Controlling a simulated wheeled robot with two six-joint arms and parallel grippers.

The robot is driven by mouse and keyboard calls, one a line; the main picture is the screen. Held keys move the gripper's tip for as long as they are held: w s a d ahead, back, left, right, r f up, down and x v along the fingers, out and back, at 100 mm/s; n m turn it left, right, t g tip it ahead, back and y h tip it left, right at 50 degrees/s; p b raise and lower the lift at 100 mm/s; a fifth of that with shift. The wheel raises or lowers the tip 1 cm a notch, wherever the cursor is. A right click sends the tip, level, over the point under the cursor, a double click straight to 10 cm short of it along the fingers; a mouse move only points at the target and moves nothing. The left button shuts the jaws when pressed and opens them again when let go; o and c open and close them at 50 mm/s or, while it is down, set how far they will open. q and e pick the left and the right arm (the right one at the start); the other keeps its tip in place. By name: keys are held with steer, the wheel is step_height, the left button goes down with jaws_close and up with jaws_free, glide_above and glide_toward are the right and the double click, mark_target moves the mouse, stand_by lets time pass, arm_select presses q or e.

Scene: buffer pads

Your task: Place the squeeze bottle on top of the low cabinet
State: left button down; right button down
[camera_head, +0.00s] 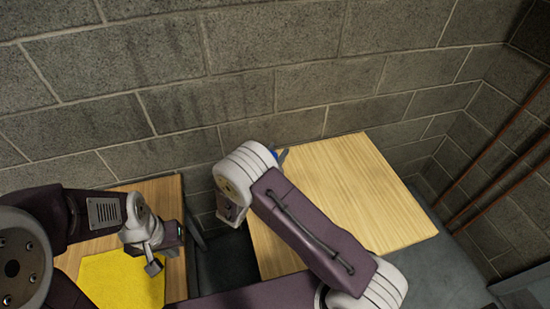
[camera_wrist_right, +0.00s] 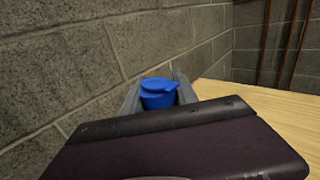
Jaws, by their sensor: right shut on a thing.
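The squeeze bottle shows only as a blue cap (camera_wrist_right: 158,93) between the two grey fingers of my right gripper (camera_wrist_right: 159,91); its body is hidden. In the head view, a sliver of blue (camera_head: 275,154) shows beside the right gripper's finger (camera_head: 283,156), mostly behind my wrist. The right gripper is shut on the bottle near the back left corner of a light wooden top (camera_head: 350,190), which looks like the low cabinet's. I cannot tell whether the bottle touches it. My left gripper (camera_head: 153,266) is over the left wooden surface; its opening is unclear.
A yellow pad (camera_head: 120,282) lies on the left wooden surface (camera_head: 160,195). A dark gap separates the two wooden tops. A grey block wall (camera_head: 290,60) stands close behind. Rusty pipes (camera_head: 500,150) run along the right wall. The visible right wooden top is clear.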

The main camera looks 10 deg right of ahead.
steer(key=f, duration=0.1)
steer(key=w+f, duration=0.1)
steer(key=f+p, duration=0.1)
steer(key=f, duration=0.1)
steer(key=shift+w+a, duration=0.1)
steer(key=shift+w, duration=0.15)
steer(key=shift+f, duration=0.6)
steer(key=c, duration=0.9)
jaws_free()
steer(key=shift+c, duration=0.2)
steer(key=shift+r, duration=0.1)
